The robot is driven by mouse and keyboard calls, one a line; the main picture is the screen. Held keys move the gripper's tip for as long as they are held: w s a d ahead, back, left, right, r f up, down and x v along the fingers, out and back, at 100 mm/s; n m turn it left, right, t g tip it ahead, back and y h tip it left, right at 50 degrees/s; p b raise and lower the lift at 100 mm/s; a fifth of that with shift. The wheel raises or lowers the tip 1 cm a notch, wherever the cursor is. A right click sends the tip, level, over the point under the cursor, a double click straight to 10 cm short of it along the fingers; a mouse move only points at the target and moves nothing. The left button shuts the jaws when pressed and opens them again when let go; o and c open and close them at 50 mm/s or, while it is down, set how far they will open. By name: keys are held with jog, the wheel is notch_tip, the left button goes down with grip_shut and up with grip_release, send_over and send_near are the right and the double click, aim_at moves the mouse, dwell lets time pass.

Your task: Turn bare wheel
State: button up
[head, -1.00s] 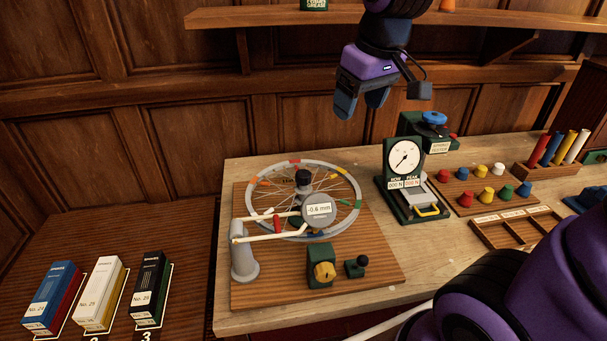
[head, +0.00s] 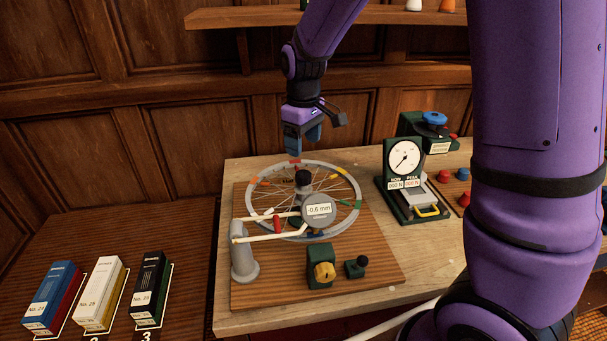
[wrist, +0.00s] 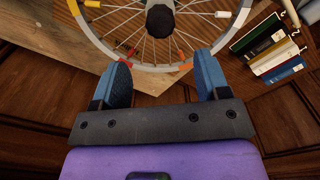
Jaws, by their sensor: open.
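The bare wheel (head: 333,167) is a grey spoked rim with coloured marks, lying flat on a stand with a dark hub knob (head: 302,178) at its centre. A gauge (head: 319,210) reading -0.6 mm stands over its near side. My gripper (head: 304,150) points down above the wheel's far edge, open and empty. In the wrist view, the fingertips of my gripper (wrist: 162,72) lie apart, one on each side of a stretch of the rim with red and orange marks. The wheel's rim (wrist: 160,68) and dark hub (wrist: 160,20) show there too. I cannot tell the exact height between fingers and rim.
A dial force gauge (head: 404,160) stands right of the wheel. Several labelled boxes (head: 98,290) stand at left. My arm hides the right side.

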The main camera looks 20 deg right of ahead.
aim_at(303, 173)
notch_tip(303, 173, down, 10)
jog(key=shift+r, duration=0.1)
dwell(0.4)
grip_shut()
jog(key=c, duration=1.3)
grip_release()
jog(key=c, duration=1.3)
grip_release()
jog(key=shift+n, duration=0.3)
jog(key=c, duration=1.3)
grip_release()
jog(key=n, duration=0.5)
jog(key=shift+n, duration=0.3)
jog(key=c, duration=1.3)
grip_release()
jog(key=n, duration=0.5)
jog(key=c, duration=1.3)
grip_release()
jog(key=shift+n, duration=0.4)
